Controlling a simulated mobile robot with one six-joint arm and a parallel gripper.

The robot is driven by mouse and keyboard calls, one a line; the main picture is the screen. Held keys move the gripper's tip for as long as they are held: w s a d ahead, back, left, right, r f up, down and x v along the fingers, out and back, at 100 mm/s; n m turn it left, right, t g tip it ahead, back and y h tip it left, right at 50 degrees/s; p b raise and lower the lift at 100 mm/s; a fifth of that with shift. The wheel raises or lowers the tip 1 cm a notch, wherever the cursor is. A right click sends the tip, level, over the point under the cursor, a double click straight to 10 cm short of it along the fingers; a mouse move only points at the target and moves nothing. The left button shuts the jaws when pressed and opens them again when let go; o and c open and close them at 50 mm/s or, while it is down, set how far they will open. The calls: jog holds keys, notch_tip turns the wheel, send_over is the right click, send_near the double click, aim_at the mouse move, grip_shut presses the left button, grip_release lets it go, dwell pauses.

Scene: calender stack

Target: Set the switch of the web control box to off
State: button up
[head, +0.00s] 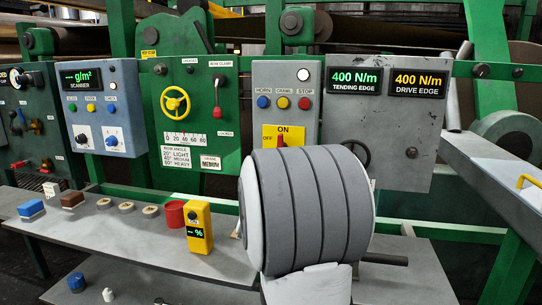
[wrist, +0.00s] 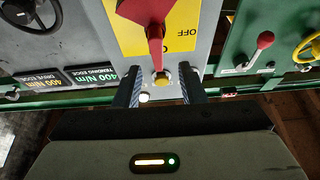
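The web control box (head: 286,80) is a grey panel with HORN, CRAWL and STOP buttons and a yellow ON/OFF plate (head: 296,136). The plate also shows upside down in the wrist view (wrist: 188,38). The red switch lever (wrist: 156,36) points along the plate toward the ON label; OFF lies to its side. In the head view only a small red part of the lever (head: 281,141) shows above my arm. My gripper (wrist: 160,70) is open in the wrist view, one finger on each side of the lever's end. Contact is not visible. My arm hides the gripper in the head view.
A grey box with tension displays (head: 391,130) adjoins on the right. A green panel with a yellow handwheel (head: 175,102) and red lever stands left. Below is a grey shelf (head: 140,236) with a yellow meter (head: 198,228) and small items.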

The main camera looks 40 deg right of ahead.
aim_at(280, 143)
jog(key=x, duration=0.7)
jog(key=shift+w+d+r, duration=0.1)
jog(key=shift+d+r, duration=0.15)
jog(key=shift+d, duration=0.15)
